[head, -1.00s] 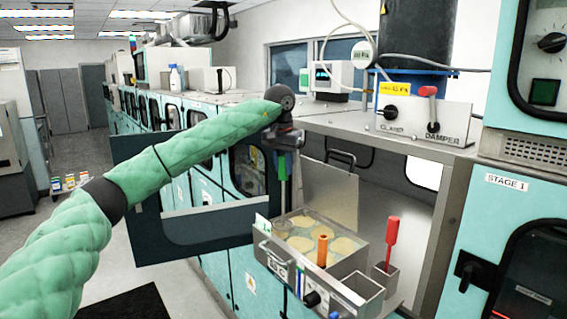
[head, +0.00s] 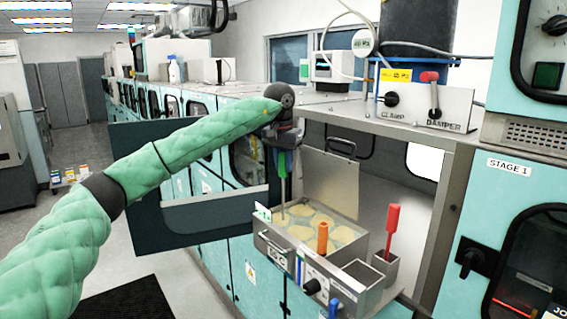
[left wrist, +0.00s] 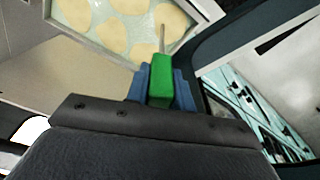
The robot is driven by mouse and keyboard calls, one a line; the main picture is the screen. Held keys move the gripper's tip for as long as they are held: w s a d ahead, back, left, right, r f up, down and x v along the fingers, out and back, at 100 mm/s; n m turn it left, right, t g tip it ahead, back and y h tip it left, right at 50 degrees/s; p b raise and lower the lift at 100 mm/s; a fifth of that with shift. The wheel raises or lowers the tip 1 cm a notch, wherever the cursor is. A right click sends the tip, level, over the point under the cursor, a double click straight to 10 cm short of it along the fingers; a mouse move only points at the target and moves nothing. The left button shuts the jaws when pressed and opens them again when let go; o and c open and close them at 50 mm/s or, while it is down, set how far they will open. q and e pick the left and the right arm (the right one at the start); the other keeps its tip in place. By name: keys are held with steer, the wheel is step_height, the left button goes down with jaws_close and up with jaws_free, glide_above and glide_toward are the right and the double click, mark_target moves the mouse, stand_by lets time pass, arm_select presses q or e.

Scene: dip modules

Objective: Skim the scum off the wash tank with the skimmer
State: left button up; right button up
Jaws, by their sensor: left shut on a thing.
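My left gripper (head: 283,150) is shut on the green handle (head: 283,165) of the skimmer, above the left side of the wash tank. The handle also shows between the blue fingers in the left wrist view (left wrist: 160,78). The skimmer's thin shaft points down toward the tank; its lower end is too small to make out. The wash tank (head: 268,243) is a metal box with pale liquid. Several round, yellowish scum patches (head: 340,234) float in it, and some show large in the left wrist view (left wrist: 126,38). My right gripper is not in view.
An orange handle (head: 322,238) stands upright at the tank's front. A red-handled tool (head: 392,226) stands in a small metal holder (head: 384,268) to the right. An empty metal bin (head: 362,276) adjoins the tank. An open dark-framed door (head: 160,215) is left of the gripper.

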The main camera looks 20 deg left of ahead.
arm_select(q)
steer(key=shift+d, duration=0.1)
steer(key=s+d+b, duration=0.2)
steer(key=s+d, duration=0.3)
steer(key=d, duration=0.1)
steer(key=shift+d, duration=0.4)
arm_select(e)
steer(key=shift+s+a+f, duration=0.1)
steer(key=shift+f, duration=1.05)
arm_select(q)
steer(key=shift+s+d, duration=0.1)
steer(key=shift+s, duration=0.05)
